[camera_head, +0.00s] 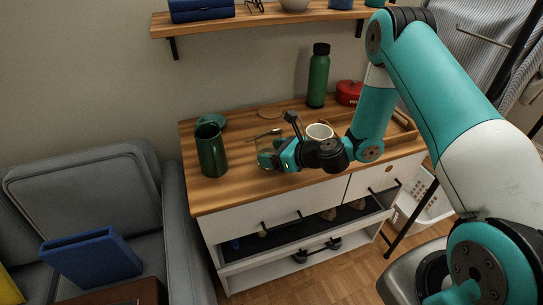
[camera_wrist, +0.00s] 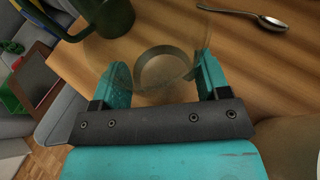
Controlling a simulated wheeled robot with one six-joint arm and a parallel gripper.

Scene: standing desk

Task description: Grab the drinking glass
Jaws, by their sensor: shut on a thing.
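The drinking glass (camera_wrist: 157,62) is clear and stands between the two teal fingers of my gripper (camera_wrist: 160,80) in the wrist view. Its rim and round base show through the transparent wall. In the head view the glass (camera_head: 266,152) is at the front part of the wooden top, partly hidden by my gripper (camera_head: 280,158). My gripper is shut on the glass, with a finger on each side. I cannot tell whether the glass touches the wood or is slightly raised.
A green mug (camera_head: 211,152) stands left of the glass. A spoon (camera_head: 264,134) lies behind it, and a white cup (camera_head: 319,132) is to the right. A green bottle (camera_head: 318,78) and red pot (camera_head: 349,92) stand at the back. A drawer (camera_head: 300,233) below is open.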

